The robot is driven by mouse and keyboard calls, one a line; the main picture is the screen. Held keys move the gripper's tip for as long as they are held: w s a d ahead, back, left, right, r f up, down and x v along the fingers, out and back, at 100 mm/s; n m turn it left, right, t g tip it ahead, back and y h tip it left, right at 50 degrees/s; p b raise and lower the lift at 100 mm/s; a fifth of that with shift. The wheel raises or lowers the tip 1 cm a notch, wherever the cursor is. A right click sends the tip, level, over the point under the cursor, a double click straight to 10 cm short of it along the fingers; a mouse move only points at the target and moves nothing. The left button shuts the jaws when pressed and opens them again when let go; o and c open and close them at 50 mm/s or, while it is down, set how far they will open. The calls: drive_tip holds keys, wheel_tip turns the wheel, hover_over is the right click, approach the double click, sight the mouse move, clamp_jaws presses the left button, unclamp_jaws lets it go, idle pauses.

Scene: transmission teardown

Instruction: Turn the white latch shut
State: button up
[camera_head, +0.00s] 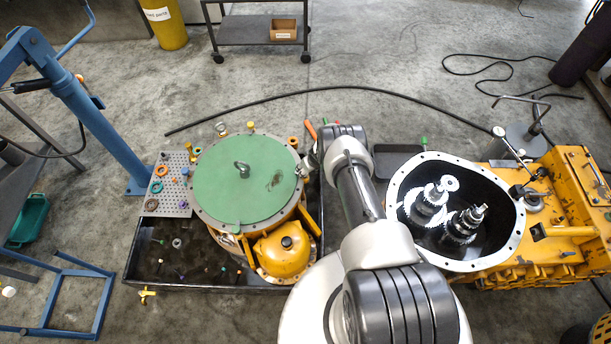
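I cannot make out the white latch for certain; it is too small to tell or hidden by my arm. A round green cover (243,182) with a dark lifting ring sits on a grey flange over a yellow housing (284,249). My arm reaches forward over the middle of the view. My gripper (307,167) appears small at the cover's right edge, partly hidden by my wrist. I cannot see its fingers clearly, what it touches, or whether it holds anything.
The housing stands in a black tray (160,262) with small loose parts. A perforated plate (168,183) with coloured rings lies left of the cover. At right, an open yellow gearbox (570,195) shows gears (461,224). A blue hoist (98,125) stands at left. A black hose (270,97) crosses the floor.

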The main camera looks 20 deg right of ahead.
drive_tip(key=shift+b+x, duration=2.5)
drive_tip(key=shift+c, duration=0.3)
drive_tip(key=c, duration=1)
drive_tip(key=n+y, duration=0.1)
drive_tip(key=n, duration=0.2)
drive_tip(key=shift+d, duration=0.15)
drive_tip(key=o, duration=1.1)
drive_tip(key=shift+c, duration=0.2)
